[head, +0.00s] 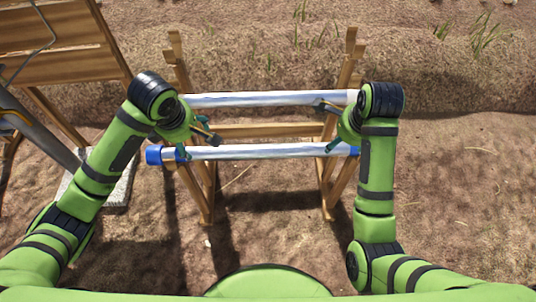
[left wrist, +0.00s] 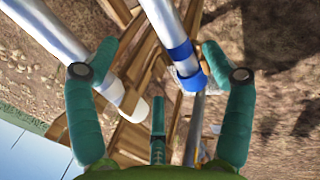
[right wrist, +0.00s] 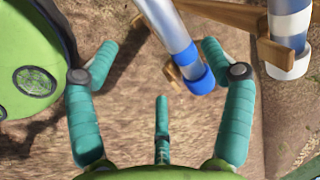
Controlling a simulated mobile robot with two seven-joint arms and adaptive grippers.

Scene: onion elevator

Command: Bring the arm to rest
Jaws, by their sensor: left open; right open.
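Two silver pipes lie across a wooden rack. The near pipe (head: 250,151) has blue ends; the far pipe (head: 255,98) shows a white right end. My left gripper (head: 198,147) is open near the left end of the near pipe. In the left wrist view, the near pipe (left wrist: 165,18) shows between its spread fingers, by the right one. My right gripper (head: 326,126) is open near the right ends of both pipes. In the right wrist view, the near pipe's blue end (right wrist: 200,80) shows between its fingers. I cannot tell whether any finger touches a pipe.
The wooden rack (head: 265,130) stands on bare soil. A wooden panel structure (head: 65,50) stands at the upper left, with a grey tube (head: 40,135) slanting below it. A pale slab (head: 115,192) lies under my left arm. Open ground is on the right.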

